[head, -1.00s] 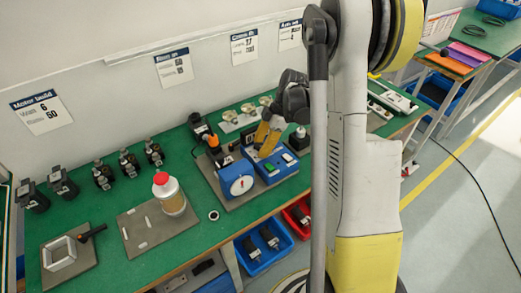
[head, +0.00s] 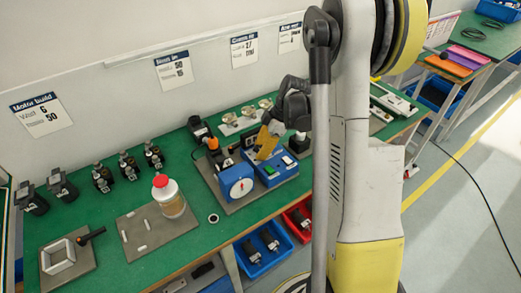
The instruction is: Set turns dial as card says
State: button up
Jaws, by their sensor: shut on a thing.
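The winding station has a blue unit with a round white dial face (head: 236,187) and a small red pointer. Beside it on the right is a blue control box (head: 279,172) with a green and a pale button. My gripper (head: 262,154), with yellow fingers, points down onto the top of this box and is shut on a small part there, likely the turns dial. The fingers hide that part and its setting.
A red-lidded jar (head: 169,197) stands on a grey mat (head: 133,215) left of the station. Several dark motor parts (head: 103,177) stand along the back. Blue bins (head: 255,266) and a red bin (head: 297,228) sit below the front edge.

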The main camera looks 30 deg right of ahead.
jog(key=m+t+h, duration=0.1)
jog(key=m, duration=0.2)
jog(key=m+t+b, duration=0.1)
jog(key=m, duration=0.3)
jog(key=shift+s+a+h, duration=0.1)
jog(key=shift+a+h, duration=0.05)
jog(key=shift+h, duration=0.25)
jog(key=m+h, duration=0.1)
jog(key=m, duration=0.2)
jog(key=m+h, duration=0.1)
jog(key=m, duration=0.2)
jog(key=shift+a+t+b, duration=0.2)
jog(key=shift+t+b, duration=0.1)
jog(key=m+h, duration=0.2)
jog(key=m, duration=0.2)
jog(key=shift+m, duration=0.4)
jog(key=shift+a+m+g+h+b, duration=0.15)
jog(key=shift+m+g+h+b, duration=0.45)
jog(key=shift+m, duration=1.7)
jog(key=shift+g, duration=0.3)
jog(key=o, duration=0.9)
jog(key=v, duration=1.2)
jog(key=shift+a, duration=0.15)
